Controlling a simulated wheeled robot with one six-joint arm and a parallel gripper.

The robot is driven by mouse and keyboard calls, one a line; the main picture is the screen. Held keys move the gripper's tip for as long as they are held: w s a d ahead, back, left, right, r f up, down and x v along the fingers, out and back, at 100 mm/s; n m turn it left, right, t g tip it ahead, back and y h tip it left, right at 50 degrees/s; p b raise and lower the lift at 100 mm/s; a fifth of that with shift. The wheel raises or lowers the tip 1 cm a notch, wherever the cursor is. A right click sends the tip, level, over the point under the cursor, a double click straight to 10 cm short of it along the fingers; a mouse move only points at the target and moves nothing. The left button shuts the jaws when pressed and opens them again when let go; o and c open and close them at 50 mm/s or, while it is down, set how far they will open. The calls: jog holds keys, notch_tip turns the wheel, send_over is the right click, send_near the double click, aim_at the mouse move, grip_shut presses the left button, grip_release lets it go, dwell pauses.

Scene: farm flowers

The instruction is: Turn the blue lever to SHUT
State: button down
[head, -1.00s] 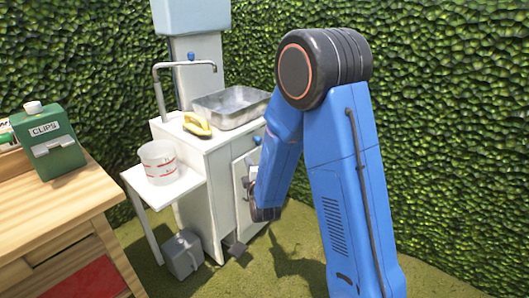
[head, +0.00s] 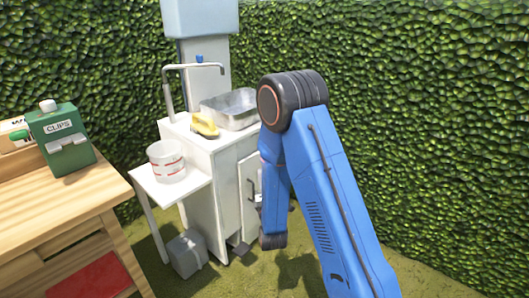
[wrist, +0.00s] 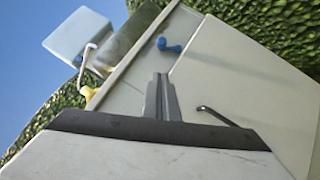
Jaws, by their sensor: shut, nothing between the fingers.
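A small blue lever (wrist: 170,45) is on the upper front of the white sink cabinet (wrist: 215,60) in the wrist view. No lettering beside it is legible. My gripper (wrist: 162,80) is shut and empty, in front of the cabinet, with its fingertips below the lever and apart from it in the picture. In the head view my arm covers that part of the cabinet front, and the fingertips are hidden. Another small blue part (head: 199,59) shows at the tap behind the sink.
A dark door handle (wrist: 215,115) sits right of my fingers. A metal basin (head: 232,108) and a yellow item (head: 204,124) are on the cabinet top. A bucket (head: 167,161) stands on the side shelf. A wooden bench (head: 60,215) with a green CLIPS box (head: 62,140) is left.

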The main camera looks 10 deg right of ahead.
jog(key=shift+w, duration=0.15)
jog(key=d+r+x, duration=0.1)
jog(key=d+x, duration=0.1)
jog(key=x, duration=1)
jog(key=shift+d, duration=0.35)
jog(key=shift+w+r, duration=0.1)
jog(key=shift+d+r+m+g, duration=0.1)
jog(key=shift+m+g, duration=0.2)
jog(key=shift+m, duration=0.1)
